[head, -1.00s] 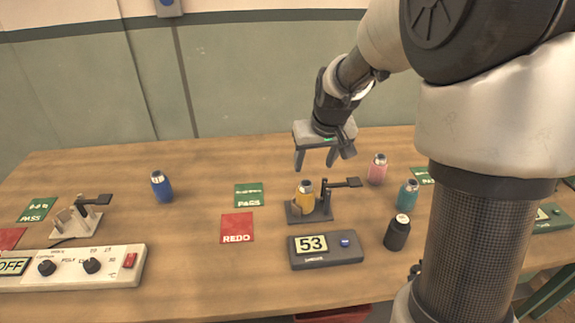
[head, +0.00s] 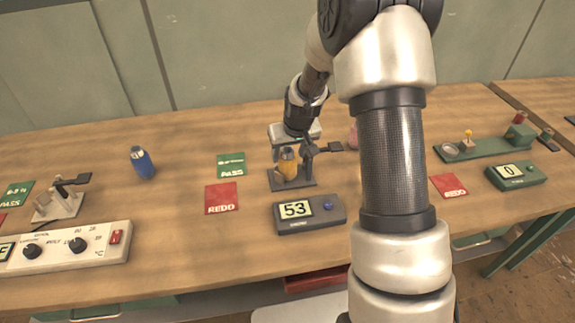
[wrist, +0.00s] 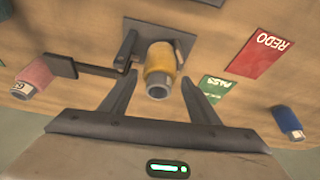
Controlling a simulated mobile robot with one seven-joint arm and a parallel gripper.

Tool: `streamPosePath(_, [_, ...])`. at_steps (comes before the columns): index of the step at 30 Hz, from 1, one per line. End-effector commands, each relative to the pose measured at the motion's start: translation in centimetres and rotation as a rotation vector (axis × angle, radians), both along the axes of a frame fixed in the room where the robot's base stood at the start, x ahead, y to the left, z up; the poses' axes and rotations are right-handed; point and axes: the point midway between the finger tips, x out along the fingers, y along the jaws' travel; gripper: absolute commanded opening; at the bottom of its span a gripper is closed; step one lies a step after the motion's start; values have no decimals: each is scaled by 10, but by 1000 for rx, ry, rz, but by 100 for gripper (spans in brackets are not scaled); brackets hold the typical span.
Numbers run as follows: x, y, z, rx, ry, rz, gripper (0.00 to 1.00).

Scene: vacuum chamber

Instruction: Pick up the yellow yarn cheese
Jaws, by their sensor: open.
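The yellow yarn cheese (head: 288,166) is a small yellow cylinder with a grey end. It stands on a dark grey stand (head: 305,184) with a post and a side lever. In the wrist view the yellow cheese (wrist: 160,62) shows between and just ahead of the two fingertips. My gripper (head: 291,150) is open and close above and behind it in the head view. In the wrist view my gripper (wrist: 162,84) has its fingers apart, one to each side of the cheese's grey end. I cannot tell whether they touch it.
The stand's post and lever (wrist: 90,68) are close beside the left finger in the wrist view. A display box reading 53 (head: 309,213) lies in front. A blue cheese (head: 142,163) stands left; a pink one (wrist: 34,78) is near the lever. Red REDO (head: 221,198) and green PASS cards lie flat.

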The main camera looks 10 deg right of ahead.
Motion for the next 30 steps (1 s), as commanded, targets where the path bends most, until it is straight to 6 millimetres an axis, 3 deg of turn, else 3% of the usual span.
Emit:
streamPosePath(4, [7, 0, -19, 0, 1, 0, 56])
streamPosePath(13, [10, 1, -23, 0, 0, 0, 56])
streamPosePath(20, [10, 1, -22, 0, -1, 0, 18])
streamPosePath(26, [10, 1, -21, 0, -2, 0, 18])
streamPosePath(30, [11, 0, -7, -1, -5, 1, 18])
